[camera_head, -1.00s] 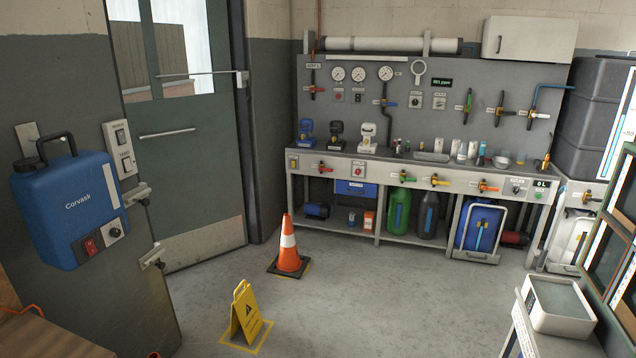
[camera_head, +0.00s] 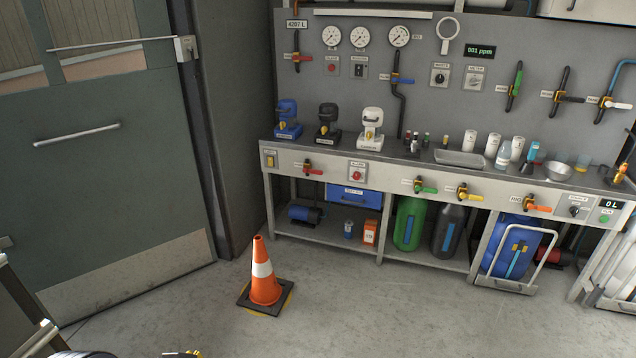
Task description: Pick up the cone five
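An orange traffic cone (camera_head: 263,275) with a white band stands upright on the floor, on a dark square base over a yellow floor marking. It is in front of the left end of the workbench, to the right of the grey door. I see no number on it. Neither of my grippers shows clearly in view.
A grey door (camera_head: 115,200) stands to the left of the cone. A workbench (camera_head: 425,172) with gauges, valves and bottles runs along the back wall. Under it are a green container (camera_head: 409,224) and a blue one (camera_head: 512,247). The floor right of the cone is clear.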

